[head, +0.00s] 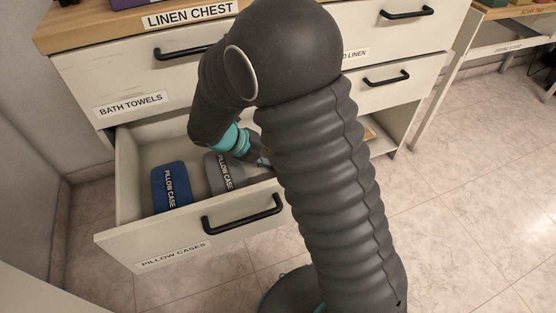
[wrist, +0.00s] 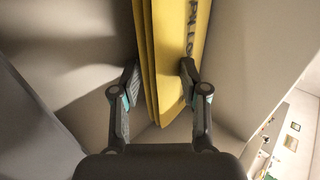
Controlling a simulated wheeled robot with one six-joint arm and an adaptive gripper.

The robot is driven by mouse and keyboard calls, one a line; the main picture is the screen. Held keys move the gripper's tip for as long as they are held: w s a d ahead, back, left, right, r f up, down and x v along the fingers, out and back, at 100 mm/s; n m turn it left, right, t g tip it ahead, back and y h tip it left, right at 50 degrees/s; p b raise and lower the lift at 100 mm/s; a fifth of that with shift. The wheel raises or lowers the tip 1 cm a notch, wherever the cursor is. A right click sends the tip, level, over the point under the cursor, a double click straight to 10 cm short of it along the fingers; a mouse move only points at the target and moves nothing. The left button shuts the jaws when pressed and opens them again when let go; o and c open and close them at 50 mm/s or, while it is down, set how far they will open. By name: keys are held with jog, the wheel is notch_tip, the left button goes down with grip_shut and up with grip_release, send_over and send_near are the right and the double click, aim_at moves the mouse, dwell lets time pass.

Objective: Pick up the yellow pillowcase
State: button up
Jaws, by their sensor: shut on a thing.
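The yellow pillowcase (wrist: 178,45) is folded and stands on edge between the two fingers of my gripper (wrist: 158,82) in the wrist view. Dark lettering shows on its right face. The gripper is shut on it. In the head view my gripper (head: 262,163) reaches down into the open pillow case drawer (head: 160,243). The yellow pillowcase is hidden there behind my arm. A blue pillow case (head: 171,187) and a grey pillow case (head: 220,172) lie in the drawer, to the left of the gripper.
The linen chest (head: 85,65) has a closed bath towels drawer (head: 135,80) above the open one. The open drawer has a black handle (head: 243,215) on its front. A table (head: 480,50) stands at the right. The tiled floor (head: 455,190) at the right is clear.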

grip_shut()
jog(key=shift+r, duration=0.15)
jog(key=shift+r+p, duration=1.9)
jog(key=shift+p, duration=0.15)
jog(key=shift+v, duration=2.9)
jog(key=shift+f, duration=0.2)
